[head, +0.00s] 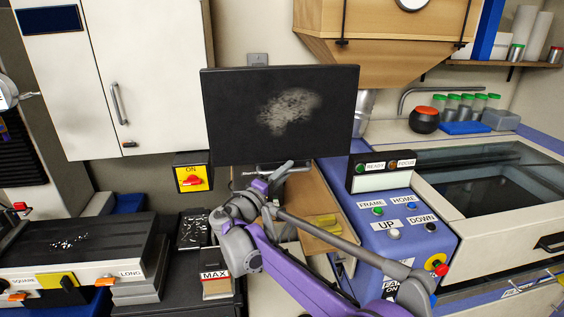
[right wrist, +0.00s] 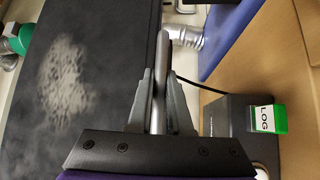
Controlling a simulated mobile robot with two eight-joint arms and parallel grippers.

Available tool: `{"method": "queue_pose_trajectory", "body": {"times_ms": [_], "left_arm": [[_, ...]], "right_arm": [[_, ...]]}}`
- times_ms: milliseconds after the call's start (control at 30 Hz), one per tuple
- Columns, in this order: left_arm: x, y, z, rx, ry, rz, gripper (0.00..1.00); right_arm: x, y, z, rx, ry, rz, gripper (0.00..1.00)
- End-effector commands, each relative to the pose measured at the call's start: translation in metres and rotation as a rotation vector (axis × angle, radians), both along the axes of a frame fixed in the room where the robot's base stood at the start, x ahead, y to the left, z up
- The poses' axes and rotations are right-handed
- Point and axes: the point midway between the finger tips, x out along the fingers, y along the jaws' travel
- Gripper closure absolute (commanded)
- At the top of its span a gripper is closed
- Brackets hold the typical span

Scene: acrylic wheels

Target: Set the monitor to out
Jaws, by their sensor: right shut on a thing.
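The monitor (head: 232,115) is a wide black screen with a pale grey speckled smudge, in the middle of the head view. Its dark face with the smudge also fills the left of the right wrist view (right wrist: 95,110). A grey bar handle (right wrist: 161,60) runs along the monitor's edge. My right gripper (head: 275,178) is at the monitor's lower edge. In the right wrist view its fingers (right wrist: 158,95) are shut around the bar. The arm hides part of the area below the monitor. My left gripper is not in view.
A yellow panel with a red ON switch (head: 193,178) is left below the monitor. A blue control panel (head: 400,238) with labelled buttons and a glass-topped machine (head: 490,185) stand at the right. A LOG-labelled box (right wrist: 240,120) is right of the gripper in the wrist view.

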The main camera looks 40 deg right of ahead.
Motion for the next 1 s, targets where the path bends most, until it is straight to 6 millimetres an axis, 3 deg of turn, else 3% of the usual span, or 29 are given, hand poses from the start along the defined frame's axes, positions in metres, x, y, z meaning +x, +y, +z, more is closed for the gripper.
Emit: {"method": "queue_pose_trajectory", "body": {"times_ms": [133,467,500,633,1000], "left_arm": [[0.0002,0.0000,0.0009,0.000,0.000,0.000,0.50],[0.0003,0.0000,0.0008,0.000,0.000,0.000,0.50],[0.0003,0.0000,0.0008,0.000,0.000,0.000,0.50],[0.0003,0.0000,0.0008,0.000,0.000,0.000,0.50],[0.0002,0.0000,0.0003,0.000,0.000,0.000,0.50]], "right_arm": [[-0.0152,0.0083,-0.0004,0.001,-0.001,-0.001,1.00],[-0.0168,0.0089,-0.0009,0.002,-0.001,-0.002,1.00],[-0.0167,0.0089,-0.0009,0.002,-0.001,-0.002,0.77],[-0.0164,0.0087,-0.0007,0.001,-0.001,-0.001,0.54],[-0.0169,0.0132,-0.0008,0.001,-0.001,0.001,0.53]]}}
